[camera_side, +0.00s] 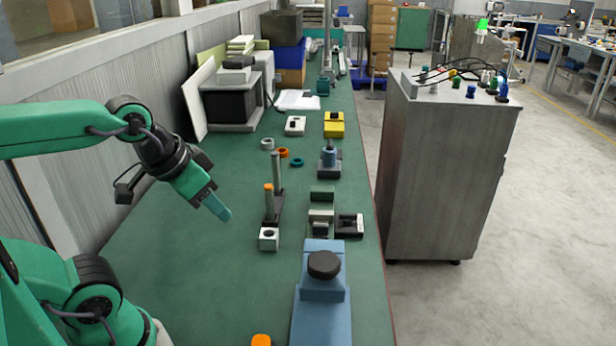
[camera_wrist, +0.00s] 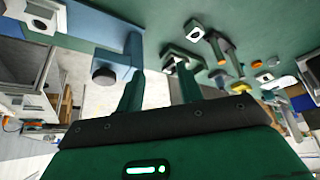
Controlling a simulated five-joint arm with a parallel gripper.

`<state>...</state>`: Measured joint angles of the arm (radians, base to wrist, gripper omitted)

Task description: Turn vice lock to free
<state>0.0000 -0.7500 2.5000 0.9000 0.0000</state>
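A small green vice (camera_side: 321,205) with pale jaw faces stands on the green bench, right of the middle. A black block with a white U-shaped top (camera_side: 349,225) sits against its right side; I cannot tell for sure whether this is the vice lock, or its setting. My gripper (camera_side: 222,210) hangs in the air left of the vice and clear of it. In the wrist view its two green fingers (camera_wrist: 160,82) are apart with nothing between them. The vice (camera_wrist: 183,62) shows there near the right fingertip, partly hidden.
A blue fixture with a black knob (camera_side: 323,264) stands in front of the vice. Two upright posts (camera_side: 275,175) and a white holed block (camera_side: 268,239) stand between gripper and vice. Loose rings (camera_side: 297,162) lie farther back. The bench (camera_side: 190,270) is clear at front left.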

